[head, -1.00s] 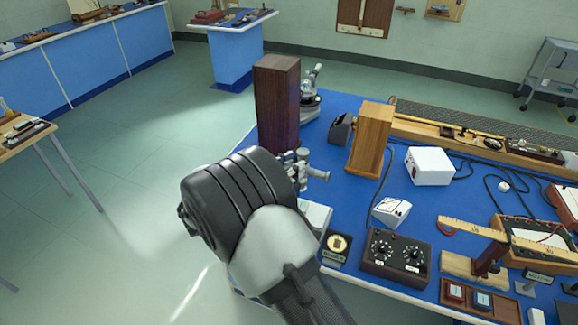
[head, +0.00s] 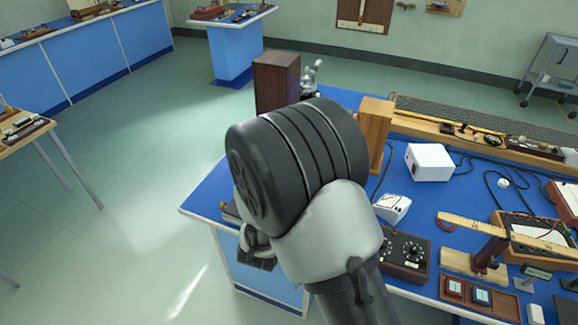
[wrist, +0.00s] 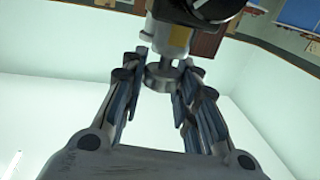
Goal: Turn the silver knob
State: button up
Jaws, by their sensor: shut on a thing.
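The silver knob (wrist: 162,78) is a short round metal piece near the top middle of the wrist view. It sits below a grey part with a yellowish band (wrist: 176,40) and a dark round end. My gripper (wrist: 164,70) has its two fingers on either side of the knob and is shut on it.
A dark wooden block (head: 276,82) and a lighter wooden block (head: 376,130) stand on the blue bench. A white box (head: 429,162), a white meter (head: 392,207) and a dark dial box (head: 408,254) lie to the right.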

jog(key=shift+n+y, duration=0.3)
jog(key=shift+y, duration=0.1)
jog(key=o, duration=1.1)
jog(key=s+a, duration=0.1)
jog(key=s, duration=1.1)
jog(key=shift+a, duration=0.35)
jog(key=shift+w, duration=0.1)
